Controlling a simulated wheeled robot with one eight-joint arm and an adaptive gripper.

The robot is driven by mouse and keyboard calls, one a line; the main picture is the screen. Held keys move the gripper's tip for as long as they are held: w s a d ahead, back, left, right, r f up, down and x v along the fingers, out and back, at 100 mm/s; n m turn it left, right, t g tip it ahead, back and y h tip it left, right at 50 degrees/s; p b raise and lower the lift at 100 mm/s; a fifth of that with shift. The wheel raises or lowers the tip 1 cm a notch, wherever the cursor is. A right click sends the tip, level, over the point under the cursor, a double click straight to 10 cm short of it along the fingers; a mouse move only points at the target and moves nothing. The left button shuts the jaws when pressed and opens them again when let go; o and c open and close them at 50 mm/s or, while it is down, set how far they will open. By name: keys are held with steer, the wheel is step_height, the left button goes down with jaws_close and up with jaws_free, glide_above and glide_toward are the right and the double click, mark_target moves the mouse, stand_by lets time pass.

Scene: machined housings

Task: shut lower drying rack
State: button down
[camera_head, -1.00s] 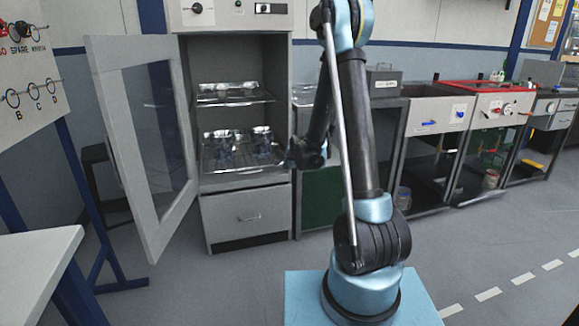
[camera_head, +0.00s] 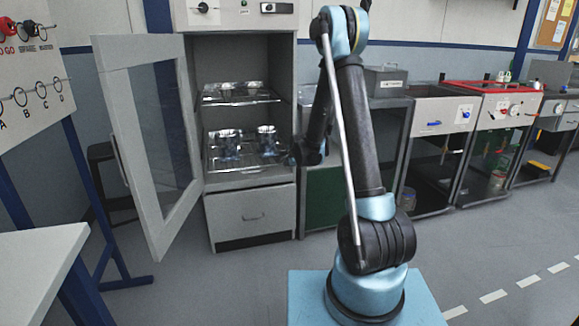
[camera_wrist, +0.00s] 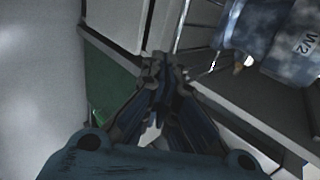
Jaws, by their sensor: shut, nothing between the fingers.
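The lower drying rack (camera_head: 212,165) is a wire shelf in the open cabinet. It bears blue-grey housings (camera_head: 268,141) and its front lies near the cabinet opening; how far out it stands is hard to tell. My gripper (camera_wrist: 160,66) is shut and empty. In the wrist view, the fingertips are close to the rack's wires (camera_wrist: 196,28), and contact cannot be told. A housing marked W2 (camera_wrist: 283,60) sits on the rack at the upper right there.
The glazed cabinet door (camera_head: 152,215) stands wide open to the left. An upper rack (camera_head: 225,100) with clear items is above, and a closed drawer (camera_head: 250,217) below. A bench with a green panel (camera_head: 322,200) adjoins at the right. The floor in front is open.

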glide_toward(280, 150)
steer(key=w+a+f, duration=0.1)
steer(key=w, duration=0.2)
steer(key=w+a+f, duration=0.1)
steer(key=w+f, duration=0.1)
steer(key=w, duration=0.2)
steer(key=w+a+f, duration=0.1)
steer(key=w+f, duration=0.1)
steer(key=w, duration=0.2)
steer(key=shift+w+a+f, duration=0.15)
steer(key=shift+a, duration=0.15)
